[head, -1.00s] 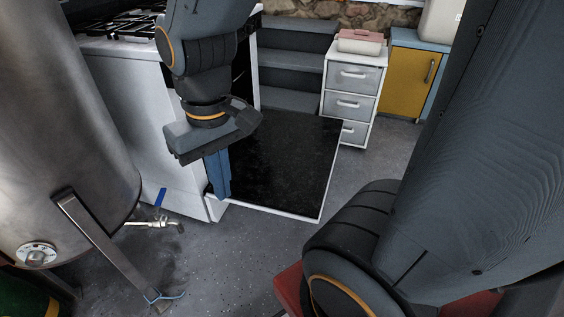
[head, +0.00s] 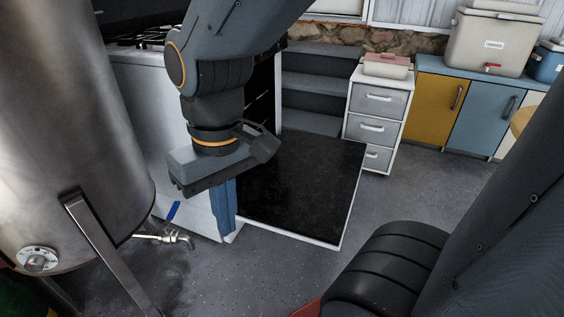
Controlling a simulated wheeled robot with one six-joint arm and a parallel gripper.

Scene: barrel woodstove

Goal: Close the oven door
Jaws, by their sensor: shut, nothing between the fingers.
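The oven door (head: 300,190) is folded down and lies open, its black inner face up with a white edge. It hangs low in front of the white oven (head: 150,105), whose dark opening is partly hidden behind my arm. My gripper (head: 224,212) points down at the near left part of the door, close to the oven's front corner. Its blue fingers are together with nothing between them. I cannot tell whether the fingertips touch the door or the oven.
A large steel barrel (head: 70,130) with a metal leg and a tap (head: 170,237) stands at the left. A white drawer unit (head: 380,115) is behind the door. Yellow and blue cabinets (head: 440,100) stand at the back right. Grey floor (head: 400,195) is clear right of the door.

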